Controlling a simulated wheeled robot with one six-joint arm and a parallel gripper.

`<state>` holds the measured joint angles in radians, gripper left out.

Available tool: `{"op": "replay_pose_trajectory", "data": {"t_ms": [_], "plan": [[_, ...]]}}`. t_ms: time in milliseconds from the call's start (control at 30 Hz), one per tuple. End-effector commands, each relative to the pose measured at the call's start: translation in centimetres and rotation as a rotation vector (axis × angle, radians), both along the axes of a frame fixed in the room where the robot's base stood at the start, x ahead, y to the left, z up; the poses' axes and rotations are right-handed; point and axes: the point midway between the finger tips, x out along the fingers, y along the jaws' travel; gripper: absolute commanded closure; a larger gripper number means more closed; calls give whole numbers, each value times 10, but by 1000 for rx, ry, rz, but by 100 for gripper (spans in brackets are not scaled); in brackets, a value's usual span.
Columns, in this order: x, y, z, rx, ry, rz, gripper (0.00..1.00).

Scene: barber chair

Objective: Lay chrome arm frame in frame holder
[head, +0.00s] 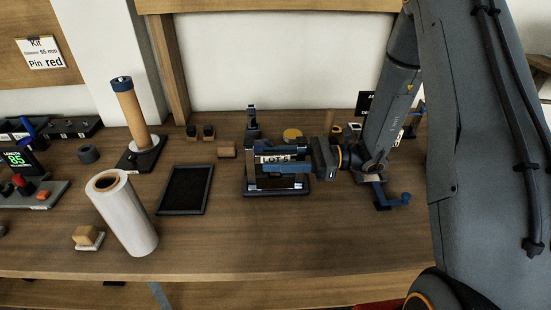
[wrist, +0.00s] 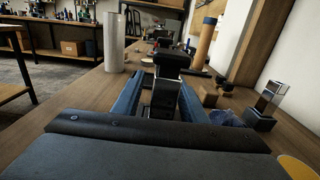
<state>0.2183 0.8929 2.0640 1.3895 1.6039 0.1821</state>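The chrome arm frame (head: 280,183) shows in the head view as a bright bar low over a black base, the frame holder (head: 300,191).
A black tray (head: 161,207) lies left of the holder. A white roll (head: 125,220) and a wooden post on a black base (head: 131,115) stand further left. A small wooden block (head: 227,152) and a yellow disc (head: 292,134) sit nearby.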

Motion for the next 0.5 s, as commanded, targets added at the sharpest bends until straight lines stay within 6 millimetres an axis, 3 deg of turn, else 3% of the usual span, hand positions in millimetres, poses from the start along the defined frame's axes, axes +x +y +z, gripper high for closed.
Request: {"op": "replay_pose_trajectory", "data": {"t_ms": [500], "plan": [[-1, -69, 0, 1, -2, -2, 61]]}}
